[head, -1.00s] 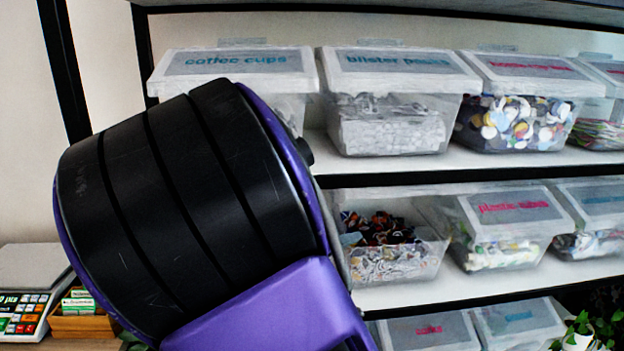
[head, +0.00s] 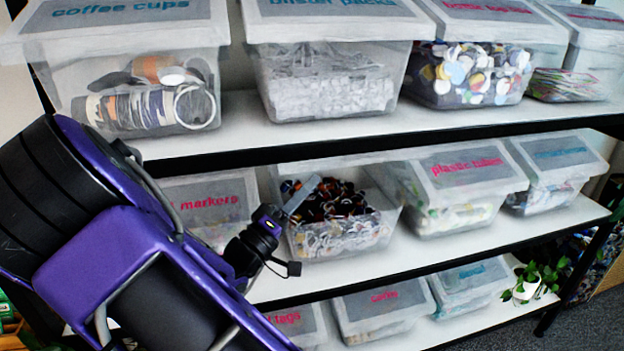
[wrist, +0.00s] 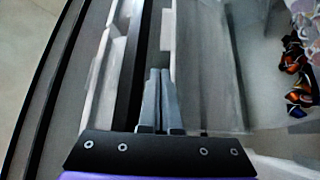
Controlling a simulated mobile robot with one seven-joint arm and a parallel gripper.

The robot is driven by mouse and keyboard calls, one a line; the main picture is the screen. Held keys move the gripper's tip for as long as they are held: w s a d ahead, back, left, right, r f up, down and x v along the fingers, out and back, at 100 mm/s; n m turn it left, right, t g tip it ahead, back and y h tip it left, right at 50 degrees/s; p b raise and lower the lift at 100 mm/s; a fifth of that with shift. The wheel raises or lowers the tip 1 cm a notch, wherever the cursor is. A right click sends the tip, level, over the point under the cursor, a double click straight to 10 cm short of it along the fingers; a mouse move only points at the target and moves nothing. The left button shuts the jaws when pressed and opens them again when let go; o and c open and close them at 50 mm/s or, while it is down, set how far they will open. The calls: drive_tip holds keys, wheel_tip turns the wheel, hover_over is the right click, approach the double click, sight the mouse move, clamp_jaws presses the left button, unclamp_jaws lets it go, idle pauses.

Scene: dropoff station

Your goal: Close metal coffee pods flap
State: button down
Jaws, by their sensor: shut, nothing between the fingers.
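The coffee pods bin (head: 335,243) is a clear box on the middle shelf, open at the top, with dark, orange and shiny pods (head: 330,203) inside. Its flap is not clearly distinguishable; a pale strip shows along the bin's back edge. My gripper (head: 303,195) has its grey fingers at the bin's upper left, over or beside the opening; contact cannot be told. In the wrist view my gripper (wrist: 160,80) has its two fingers together and empty, over pale bin or shelf edges. Some pods (wrist: 298,65) show there at the right.
A markers bin (head: 208,205) stands left of the pods bin and a plastic-labelled bin (head: 455,190) stands right, both lidded. The upper shelf (head: 300,135) runs above with lidded bins. More bins (head: 383,310) stand below. A plant (head: 530,280) is at lower right.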

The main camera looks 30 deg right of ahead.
sight(348, 159)
drive_tip(key=x, duration=0.8)
drive_tip(key=shift+f, duration=0.1)
